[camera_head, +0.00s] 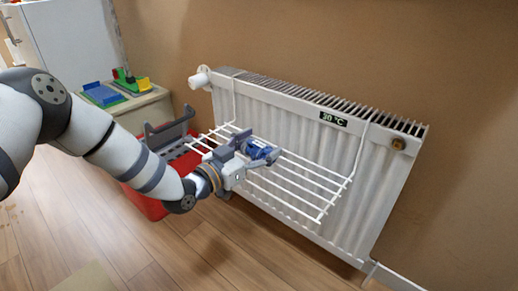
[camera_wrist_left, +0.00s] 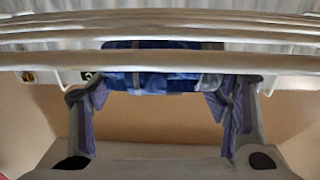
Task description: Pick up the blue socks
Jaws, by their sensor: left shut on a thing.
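The blue socks (camera_head: 258,150) lie at the white wire drying rack (camera_head: 290,187), which hangs on the front of the radiator. My left gripper (camera_head: 243,151) is at the rack and shut on the socks. In the left wrist view the socks (camera_wrist_left: 152,72) sit between the two fingers of my left gripper (camera_wrist_left: 157,95), partly behind the rack's white bars (camera_wrist_left: 60,59). Whether the socks still rest on the bars cannot be told. My right gripper is not in view.
The white radiator (camera_head: 370,195) with a 30 °C label stands against the brown wall. A red container (camera_head: 147,204) sits on the floor left of the rack. A small cabinet (camera_head: 150,103) with toy bricks stands behind it. The wooden floor in front is clear.

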